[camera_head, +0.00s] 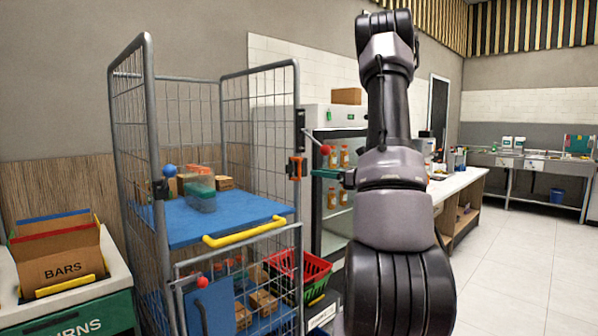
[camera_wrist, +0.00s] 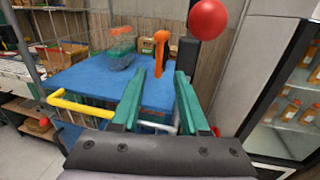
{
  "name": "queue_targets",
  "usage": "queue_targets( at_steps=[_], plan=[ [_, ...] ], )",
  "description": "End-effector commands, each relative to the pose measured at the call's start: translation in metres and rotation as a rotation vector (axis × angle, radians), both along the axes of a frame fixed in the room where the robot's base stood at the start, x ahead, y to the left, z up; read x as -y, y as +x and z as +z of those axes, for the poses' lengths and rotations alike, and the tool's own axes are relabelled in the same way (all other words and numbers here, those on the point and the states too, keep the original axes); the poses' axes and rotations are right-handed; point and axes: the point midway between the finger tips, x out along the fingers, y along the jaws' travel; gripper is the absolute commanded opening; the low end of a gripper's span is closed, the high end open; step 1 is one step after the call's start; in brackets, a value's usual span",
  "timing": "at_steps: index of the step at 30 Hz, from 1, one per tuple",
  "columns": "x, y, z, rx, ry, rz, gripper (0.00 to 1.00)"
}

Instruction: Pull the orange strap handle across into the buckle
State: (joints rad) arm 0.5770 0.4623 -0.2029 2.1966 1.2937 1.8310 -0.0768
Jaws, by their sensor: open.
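The orange strap handle (camera_head: 296,168) is on the right post of the wire cage trolley, beside a dark fitting. In the wrist view the orange handle (camera_wrist: 161,46) stands upright, ahead of my gripper and roughly in line with the gap between its fingers. My gripper (camera_head: 322,174) has green fingers just right of the handle in the head view. In the wrist view the fingers (camera_wrist: 160,84) are apart with nothing held between them. A dark fitting (camera_head: 160,189), possibly the buckle, is on the trolley's left post, beside a blue ball (camera_head: 169,170).
The trolley's blue shelf (camera_head: 235,222) holds small boxes and a clear tub, with a yellow bar (camera_head: 245,233) along its front. A red ball (camera_head: 325,150) is close to my gripper. A glass-door fridge (camera_head: 338,205) stands behind. A "BARS" carton (camera_head: 62,262) is at left.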

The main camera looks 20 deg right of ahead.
Motion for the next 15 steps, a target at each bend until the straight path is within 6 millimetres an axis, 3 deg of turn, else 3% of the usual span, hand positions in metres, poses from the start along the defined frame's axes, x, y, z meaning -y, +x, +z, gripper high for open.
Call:
queue_targets(
  at_steps=[9, 15],
  plan=[
    [-0.032, 0.053, 0.000, 0.000, -0.002, 0.006, 0.45],
    [-0.044, 0.074, 0.000, -0.002, -0.003, 0.004, 0.45]
  ],
)
